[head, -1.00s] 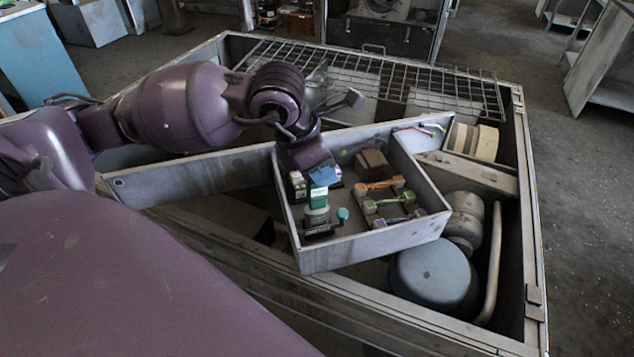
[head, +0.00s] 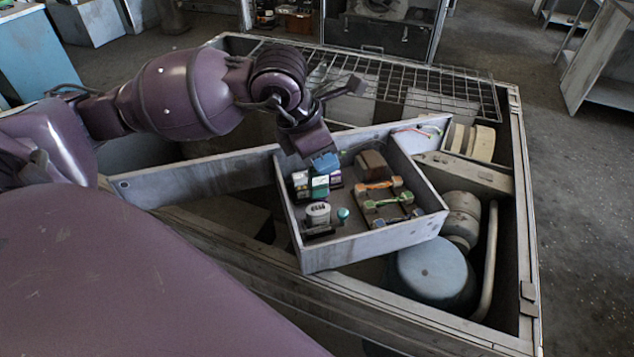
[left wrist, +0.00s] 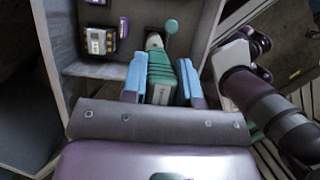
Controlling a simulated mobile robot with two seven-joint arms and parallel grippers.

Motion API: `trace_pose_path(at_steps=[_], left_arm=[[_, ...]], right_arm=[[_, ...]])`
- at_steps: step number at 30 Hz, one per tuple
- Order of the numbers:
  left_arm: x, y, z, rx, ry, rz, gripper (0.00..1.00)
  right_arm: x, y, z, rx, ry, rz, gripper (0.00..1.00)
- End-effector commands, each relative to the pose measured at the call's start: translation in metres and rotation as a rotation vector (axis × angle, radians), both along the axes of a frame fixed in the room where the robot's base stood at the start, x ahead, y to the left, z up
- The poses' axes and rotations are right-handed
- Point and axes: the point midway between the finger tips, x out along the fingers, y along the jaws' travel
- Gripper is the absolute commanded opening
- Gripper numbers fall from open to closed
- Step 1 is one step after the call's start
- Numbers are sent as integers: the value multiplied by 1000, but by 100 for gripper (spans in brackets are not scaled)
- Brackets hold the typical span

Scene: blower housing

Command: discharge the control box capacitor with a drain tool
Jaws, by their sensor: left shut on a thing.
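My left gripper (head: 325,162) is over the grey control box (head: 400,233). Its blue fingertips are shut on a green drain tool with a pale label (head: 319,187). In the left wrist view, the drain tool (left wrist: 161,80) sits between the two fingers. The pale, round-topped capacitor (head: 318,213) stands upright in the box beside a teal knob (head: 343,214). In the left wrist view, the capacitor (left wrist: 154,42) is just past the tool's end. I cannot tell whether they touch. My right gripper is not in view.
A white-and-black component (head: 300,182) stands close left of the tool. A brown block (head: 373,163) and terminal parts with orange and green wires (head: 388,200) fill the box's right side. The box rests across the large housing, beside a blue-grey drum (head: 432,278).

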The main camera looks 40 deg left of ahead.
Motion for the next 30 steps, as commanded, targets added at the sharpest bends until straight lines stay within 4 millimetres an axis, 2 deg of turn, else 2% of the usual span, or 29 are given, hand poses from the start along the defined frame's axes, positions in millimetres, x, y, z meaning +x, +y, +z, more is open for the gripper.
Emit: trace_pose_path(at_steps=[18,30], left_arm=[[0,0,36,0,-2,0,12],[0,0,36,-1,0,0,12]], right_arm=[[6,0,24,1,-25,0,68],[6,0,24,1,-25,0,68]])
